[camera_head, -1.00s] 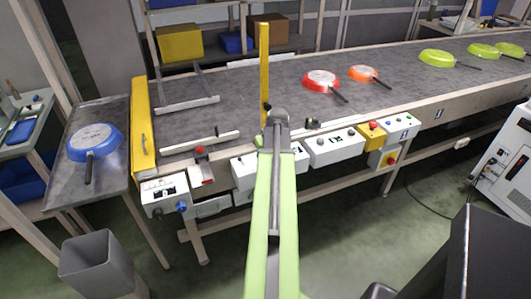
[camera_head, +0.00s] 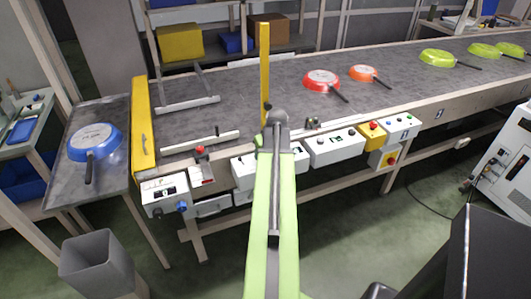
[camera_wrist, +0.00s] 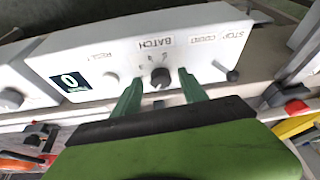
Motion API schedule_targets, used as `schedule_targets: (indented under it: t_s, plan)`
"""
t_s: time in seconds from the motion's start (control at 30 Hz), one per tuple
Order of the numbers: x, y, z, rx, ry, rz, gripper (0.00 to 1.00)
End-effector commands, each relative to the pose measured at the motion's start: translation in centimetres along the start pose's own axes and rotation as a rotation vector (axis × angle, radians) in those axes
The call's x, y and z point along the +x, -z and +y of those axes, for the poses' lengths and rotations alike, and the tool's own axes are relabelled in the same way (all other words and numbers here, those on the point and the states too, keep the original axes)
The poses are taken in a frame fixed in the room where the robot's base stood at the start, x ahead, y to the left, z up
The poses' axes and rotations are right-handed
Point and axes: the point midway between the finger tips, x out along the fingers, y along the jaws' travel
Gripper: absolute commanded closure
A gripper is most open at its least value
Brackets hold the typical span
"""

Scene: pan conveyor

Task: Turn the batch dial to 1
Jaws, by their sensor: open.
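The batch dial (camera_wrist: 160,78) is a small dark round knob on the sloped face of a white control box (camera_wrist: 110,52), with the word BATCH upside down beside it in the wrist view. Small marks lie around the dial, but I cannot read its setting. My gripper (camera_wrist: 160,88) is open, with one green finger on each side of the dial; I cannot tell whether they touch it. In the head view the white box (camera_head: 243,172) is partly hidden behind my arm, which also hides the dial and my fingers.
Another white box (camera_head: 334,150) stands to the right in the head view. A yellow post (camera_head: 264,65) rises behind my arm. Pans, such as the red one (camera_head: 321,79), lie on the conveyor.

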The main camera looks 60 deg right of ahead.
Motion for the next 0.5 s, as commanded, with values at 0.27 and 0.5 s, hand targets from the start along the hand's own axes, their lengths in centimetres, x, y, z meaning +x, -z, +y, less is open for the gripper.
schedule_targets:
  t_s: [0.27,0.5]
  plan:
    - [-1.8,0.1,0.0,0.0,0.0,0.0,0.5]
    - [-7.0,0.3,-0.1,0.0,0.0,0.0,0.5]
